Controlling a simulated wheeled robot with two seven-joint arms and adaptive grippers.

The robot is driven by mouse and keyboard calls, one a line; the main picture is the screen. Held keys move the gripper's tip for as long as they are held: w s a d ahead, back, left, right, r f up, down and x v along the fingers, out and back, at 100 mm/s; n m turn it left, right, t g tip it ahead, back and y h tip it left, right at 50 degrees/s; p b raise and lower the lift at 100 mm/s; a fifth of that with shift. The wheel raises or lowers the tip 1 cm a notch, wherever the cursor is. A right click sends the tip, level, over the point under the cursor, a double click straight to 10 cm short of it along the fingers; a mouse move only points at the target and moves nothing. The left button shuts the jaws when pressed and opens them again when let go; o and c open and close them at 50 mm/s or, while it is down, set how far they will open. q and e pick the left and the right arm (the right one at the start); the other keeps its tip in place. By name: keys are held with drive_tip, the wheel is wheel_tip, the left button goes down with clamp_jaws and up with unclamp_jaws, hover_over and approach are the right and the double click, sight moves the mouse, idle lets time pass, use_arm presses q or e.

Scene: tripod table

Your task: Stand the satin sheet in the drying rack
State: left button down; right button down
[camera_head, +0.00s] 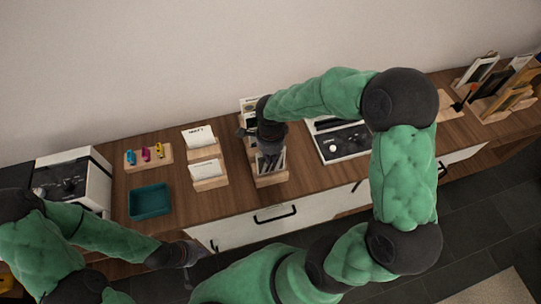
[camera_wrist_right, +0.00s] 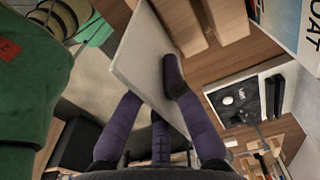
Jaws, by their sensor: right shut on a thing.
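My right gripper (camera_head: 268,155) points down over a slotted wooden holder (camera_head: 270,180) near the middle of the counter. In the right wrist view my right gripper (camera_wrist_right: 165,95) is shut on a thin pale sheet (camera_wrist_right: 138,55), which sits tilted between its dark fingers. No label shows on the sheet, and its lower part is hidden by the fingers. Wooden blocks (camera_wrist_right: 180,28) lie just beyond it; I cannot tell whether the sheet touches them. My left gripper (camera_head: 187,254) is in front of the counter's front edge, and its finger opening is too small to judge.
A card reading MATT (camera_head: 199,135) stands in a wooden block, with another card block (camera_head: 208,174) in front. A teal tray (camera_head: 150,201), coloured clips (camera_head: 146,155) and a white machine (camera_head: 72,178) are to the left. A black-and-white panel (camera_head: 342,141) and racked frames (camera_head: 497,90) are to the right.

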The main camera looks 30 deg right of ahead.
drive_tip(key=shift+f+b, duration=1.95)
drive_tip(key=shift+f, duration=0.25)
drive_tip(key=c, duration=1.3)
unclamp_jaws()
drive_tip(key=shift+r, duration=0.1)
wheel_tip(320, 180, up, 9)
drive_tip(key=p, duration=0.5)
drive_tip(key=shift+p, duration=0.3)
